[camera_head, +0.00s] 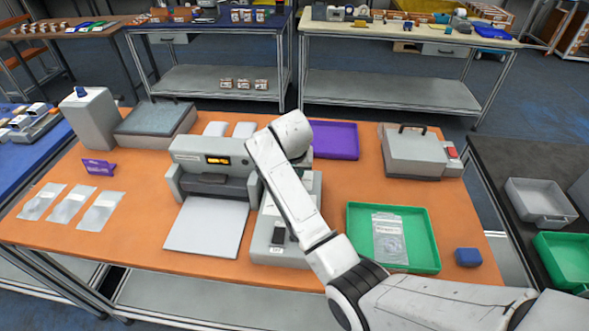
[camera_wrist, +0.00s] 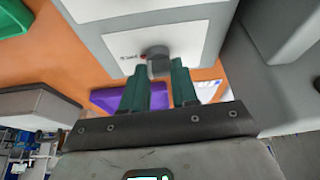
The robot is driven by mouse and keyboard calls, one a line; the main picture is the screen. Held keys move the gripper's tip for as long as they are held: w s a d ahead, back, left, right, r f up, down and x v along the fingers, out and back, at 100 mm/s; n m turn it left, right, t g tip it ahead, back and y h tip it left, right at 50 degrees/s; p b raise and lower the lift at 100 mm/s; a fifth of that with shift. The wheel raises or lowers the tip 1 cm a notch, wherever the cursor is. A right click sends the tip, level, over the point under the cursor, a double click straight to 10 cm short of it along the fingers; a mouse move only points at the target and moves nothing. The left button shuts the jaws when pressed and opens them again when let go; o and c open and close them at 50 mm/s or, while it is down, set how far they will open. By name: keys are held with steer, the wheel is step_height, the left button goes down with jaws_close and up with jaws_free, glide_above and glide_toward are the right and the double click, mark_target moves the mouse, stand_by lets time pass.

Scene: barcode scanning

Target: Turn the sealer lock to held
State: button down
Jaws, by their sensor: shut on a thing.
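In the wrist view, the sealer lock is a small grey knob (camera_wrist: 158,57) on a white panel (camera_wrist: 122,44) of a grey machine, with a small red mark and tiny lettering at its left. My gripper (camera_wrist: 159,66) has its two green fingers on either side of the knob and is shut on it. The lettering is too small to read, so I cannot tell the lock's setting. In the head view, my white arm covers part of the grey machine (camera_head: 268,246) in the table's middle. My gripper and the knob are hidden there.
A printer-like machine (camera_head: 205,151) with an orange display stands left of my arm. A green tray (camera_head: 429,256) with a clear bag lies right, near a blue block (camera_head: 468,257). A purple tray (camera_head: 336,138) lies behind. Clear pouches (camera_head: 72,206) lie on the left.

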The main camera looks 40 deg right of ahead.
steer(key=shift+m, duration=0.4)
steer(key=c, duration=0.9)
jaws_free()
steer(key=shift+o, duration=0.2)
steer(key=shift+r, duration=0.1)
steer(key=b+v, duration=0.2)
steer(key=v, duration=0.8)
steer(key=shift+a+r, duration=0.2)
steer(key=shift+r, duration=0.05)
